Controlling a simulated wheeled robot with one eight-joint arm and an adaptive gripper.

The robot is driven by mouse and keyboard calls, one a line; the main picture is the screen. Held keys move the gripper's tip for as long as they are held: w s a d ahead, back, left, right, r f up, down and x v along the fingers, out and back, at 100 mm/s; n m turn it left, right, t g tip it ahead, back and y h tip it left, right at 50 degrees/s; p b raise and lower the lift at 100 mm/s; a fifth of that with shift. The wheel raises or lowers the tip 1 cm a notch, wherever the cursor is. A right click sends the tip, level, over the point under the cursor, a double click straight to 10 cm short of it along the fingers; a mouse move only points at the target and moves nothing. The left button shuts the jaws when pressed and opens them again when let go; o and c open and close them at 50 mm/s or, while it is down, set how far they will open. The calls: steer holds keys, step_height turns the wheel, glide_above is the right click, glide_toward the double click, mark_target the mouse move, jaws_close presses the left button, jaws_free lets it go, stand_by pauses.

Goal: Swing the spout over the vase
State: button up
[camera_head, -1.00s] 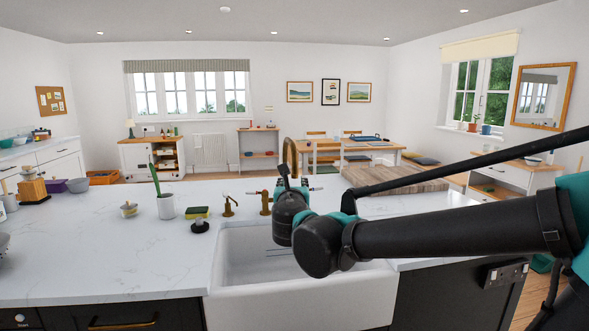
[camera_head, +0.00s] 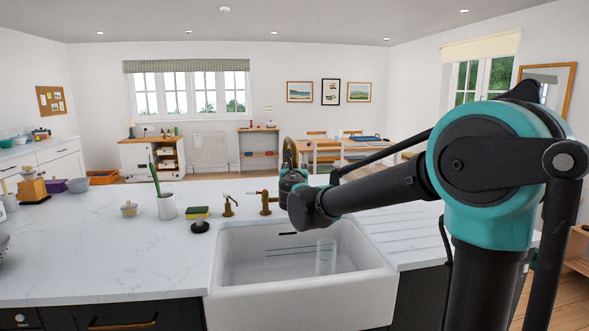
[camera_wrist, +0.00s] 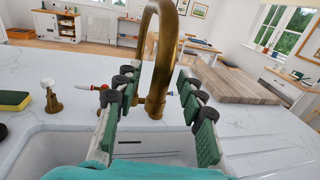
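The brass gooseneck spout (camera_wrist: 167,45) rises from behind the sink in the wrist view. Its arch also shows in the head view (camera_head: 286,150), with its lower part hidden by my wrist. A clear glass vase (camera_head: 326,257) stands upright in the right part of the white sink (camera_head: 240,262). I cannot make out the vase in the wrist view. My gripper (camera_wrist: 158,76) is open, with one finger on each side of the spout's pipe. I cannot tell whether either finger touches it. In the head view my gripper (camera_head: 291,178) is small and partly hidden behind my wrist.
Brass taps (camera_head: 266,202) stand left of the spout. A wooden board (camera_wrist: 240,84) lies at the right. The counter's left side is mostly clear.

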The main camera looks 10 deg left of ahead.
steer(key=shift+w, duration=0.3)
steer(key=shift+c, duration=0.5)
jaws_close()
